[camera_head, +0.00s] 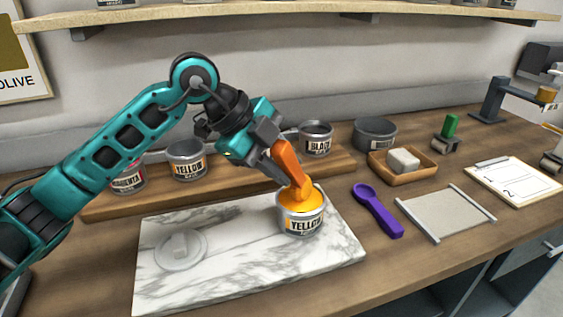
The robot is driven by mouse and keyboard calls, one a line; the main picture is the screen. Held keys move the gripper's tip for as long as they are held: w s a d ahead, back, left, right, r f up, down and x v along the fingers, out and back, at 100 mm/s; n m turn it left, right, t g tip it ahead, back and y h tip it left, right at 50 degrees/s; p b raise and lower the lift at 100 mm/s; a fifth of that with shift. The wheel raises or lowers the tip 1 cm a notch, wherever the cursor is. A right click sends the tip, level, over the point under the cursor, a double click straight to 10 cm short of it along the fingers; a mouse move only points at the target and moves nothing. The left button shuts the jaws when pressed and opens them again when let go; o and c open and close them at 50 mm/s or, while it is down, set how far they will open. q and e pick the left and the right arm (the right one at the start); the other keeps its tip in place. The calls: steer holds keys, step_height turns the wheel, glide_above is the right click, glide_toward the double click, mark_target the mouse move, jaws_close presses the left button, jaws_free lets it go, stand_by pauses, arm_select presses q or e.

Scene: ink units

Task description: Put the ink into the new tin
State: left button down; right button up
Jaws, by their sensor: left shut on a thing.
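An open tin labelled YELLOW (302,224) stands upright on the marble slab (210,283), with yellow-orange ink at its top. My left gripper (277,163) is above and left of this tin, shut on an orange tool (289,162). The tool slants down and its lower end meets the ink, so its tip is hidden. A second YELLOW tin (187,160) stands on the wooden board behind; its contents are hard to tell. A pale round lid (180,250) lies on the slab at left. My right gripper is not in view.
On the board (105,208) are a MAGENTA tin (127,179) and a BLACK tin (316,140). A dark grey pot (375,133) stands behind.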

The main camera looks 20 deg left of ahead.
arm_select(q)
step_height(320, 180, up, 8)
steer(key=p, duration=0.3)
steer(key=shift+p, duration=0.4)
steer(key=shift+r, duration=0.1)
stand_by(0.4)
